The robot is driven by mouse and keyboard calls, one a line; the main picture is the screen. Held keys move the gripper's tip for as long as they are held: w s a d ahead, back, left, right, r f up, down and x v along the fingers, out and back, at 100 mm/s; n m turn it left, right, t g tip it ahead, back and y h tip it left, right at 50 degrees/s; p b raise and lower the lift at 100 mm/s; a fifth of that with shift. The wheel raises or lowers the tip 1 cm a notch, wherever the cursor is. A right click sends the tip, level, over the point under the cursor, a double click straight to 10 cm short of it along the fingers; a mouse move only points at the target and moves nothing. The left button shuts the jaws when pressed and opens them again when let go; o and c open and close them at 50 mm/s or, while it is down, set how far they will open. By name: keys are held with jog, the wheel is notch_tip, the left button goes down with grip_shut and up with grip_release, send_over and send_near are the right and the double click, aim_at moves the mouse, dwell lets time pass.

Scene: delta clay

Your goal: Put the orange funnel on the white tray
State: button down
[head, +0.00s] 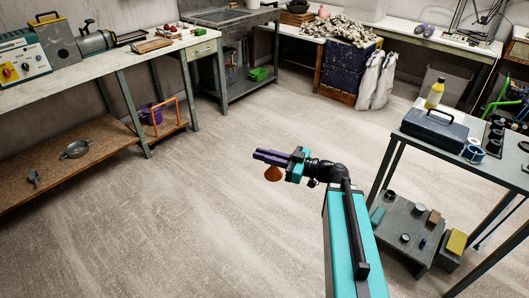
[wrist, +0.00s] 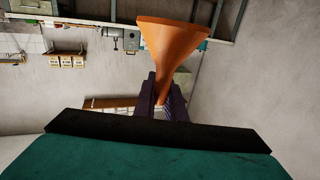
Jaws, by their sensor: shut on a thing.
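My gripper (head: 272,157) is shut on the orange funnel (head: 273,174) and holds it in the air above open floor, in the middle of the head view. In the wrist view the funnel (wrist: 172,42) sits between the purple fingers (wrist: 162,95), its wide mouth away from the camera and its narrow end at the fingers. I cannot make out a white tray for certain in either view.
A long workbench (head: 110,62) with tools stands at the left, with a lower shelf (head: 75,165). A metal table (head: 470,150) at the right bears a dark blue toolbox (head: 434,128) and a yellow bottle (head: 435,93). The floor (head: 190,220) between is clear.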

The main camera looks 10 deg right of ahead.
jog(key=shift+r+p, duration=1.85)
jog(key=shift+p, duration=0.15)
jog(key=shift+s, duration=0.1)
